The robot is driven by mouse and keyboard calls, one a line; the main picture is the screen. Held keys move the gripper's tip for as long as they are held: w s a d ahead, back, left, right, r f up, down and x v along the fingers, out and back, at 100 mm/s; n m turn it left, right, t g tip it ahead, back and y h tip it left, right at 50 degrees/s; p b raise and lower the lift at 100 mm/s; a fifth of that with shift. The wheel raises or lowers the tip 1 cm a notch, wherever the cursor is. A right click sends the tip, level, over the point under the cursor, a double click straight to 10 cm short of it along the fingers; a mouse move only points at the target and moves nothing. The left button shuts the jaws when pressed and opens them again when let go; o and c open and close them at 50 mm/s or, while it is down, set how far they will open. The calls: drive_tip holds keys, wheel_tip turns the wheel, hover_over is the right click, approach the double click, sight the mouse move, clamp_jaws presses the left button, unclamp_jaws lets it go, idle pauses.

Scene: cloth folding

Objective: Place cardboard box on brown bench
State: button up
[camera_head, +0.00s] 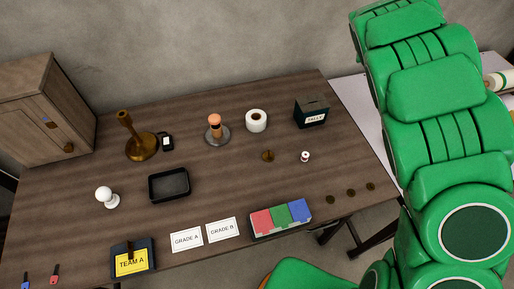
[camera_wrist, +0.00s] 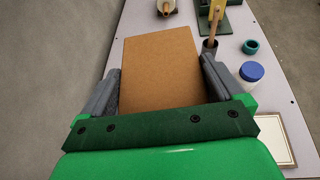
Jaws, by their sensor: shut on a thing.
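The cardboard box (camera_wrist: 160,70) is a plain brown block in the wrist view. It sits between the two grey fingers of my gripper (camera_wrist: 161,88), which is shut on it. The box hides part of the pale table (camera_wrist: 118,62) beneath it; I cannot tell whether it touches that table. The brown bench (camera_head: 220,185) fills the middle of the head view, with several objects on it. The box and my gripper do not show in the head view, where my green arm fills the right side.
The bench holds a black tray (camera_head: 169,184), a brass candlestick (camera_head: 139,140), a white roll (camera_head: 256,121), a tally box (camera_head: 311,112), grade cards (camera_head: 187,240) and coloured blocks (camera_head: 281,217). Bare wood shows centrally. A blue-lidded jar (camera_wrist: 251,72) stands right of my gripper.

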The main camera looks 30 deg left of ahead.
drive_tip(key=shift+s+d+r+h, duration=0.1)
drive_tip(key=shift+d+r+h, duration=0.05)
drive_tip(key=shift+r, duration=0.4)
drive_tip(key=shift+s+d+r+h, duration=0.1)
drive_tip(key=shift+d+r+h, duration=0.05)
drive_tip(key=shift+r, duration=0.4)
drive_tip(key=s+d+f+m+g+h, duration=0.2)
drive_tip(key=s+d+f+m+g, duration=0.1)
drive_tip(key=s+d+m+g, duration=0.3)
drive_tip(key=s+d+f+m+g+h, duration=0.2)
drive_tip(key=s+d+f+m+g, duration=0.15)
drive_tip(key=s+d, duration=0.35)
drive_tip(key=s+f+m+g+y, duration=0.3)
drive_tip(key=s+m+g+y, duration=0.2)
drive_tip(key=s, duration=0.5)
drive_tip(key=s+f+m+g+y, duration=0.4)
drive_tip(key=s+m+g+y, duration=0.1)
drive_tip(key=s+m+g, duration=0.4)
drive_tip(key=shift+s+a+m, duration=0.35)
drive_tip(key=shift+s+m, duration=0.4)
drive_tip(key=shift+m, duration=0.2)
drive_tip(key=shift+s+a+m+y, duration=0.25)
drive_tip(key=shift+a+m+y, duration=0.05)
drive_tip(key=shift+m, duration=0.1)
drive_tip(key=shift+s, duration=0.1)
